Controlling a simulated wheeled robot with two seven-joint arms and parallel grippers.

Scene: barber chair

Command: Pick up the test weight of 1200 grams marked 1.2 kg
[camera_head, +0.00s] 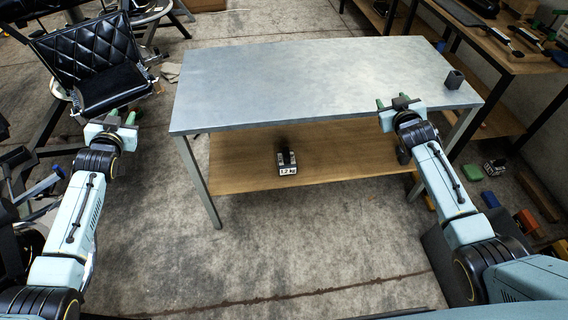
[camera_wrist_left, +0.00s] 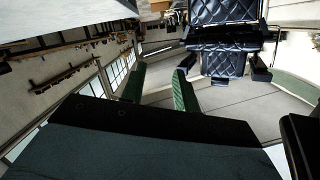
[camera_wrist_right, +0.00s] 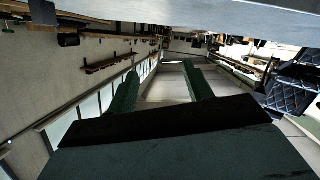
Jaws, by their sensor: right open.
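The test weight marked 1.2 kg (camera_head: 287,163) is a small dark block with a white label facing me. It sits upright on the wooden lower shelf (camera_head: 240,165), near its front edge, under the metal table top (camera_head: 300,75). My left gripper (camera_head: 122,117) is open and empty, left of the table by the black chair. Its green fingers also show apart in the left wrist view (camera_wrist_left: 157,88). My right gripper (camera_head: 397,101) is open and empty at the right part of the table's front edge. Its fingers show apart in the right wrist view (camera_wrist_right: 162,90). Both are well away from the weight.
A black quilted chair (camera_head: 95,60) is at the left. A workbench (camera_head: 500,45) with tools is at the right. Another labelled weight (camera_head: 494,167) and coloured blocks lie on the right floor. The front floor is clear.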

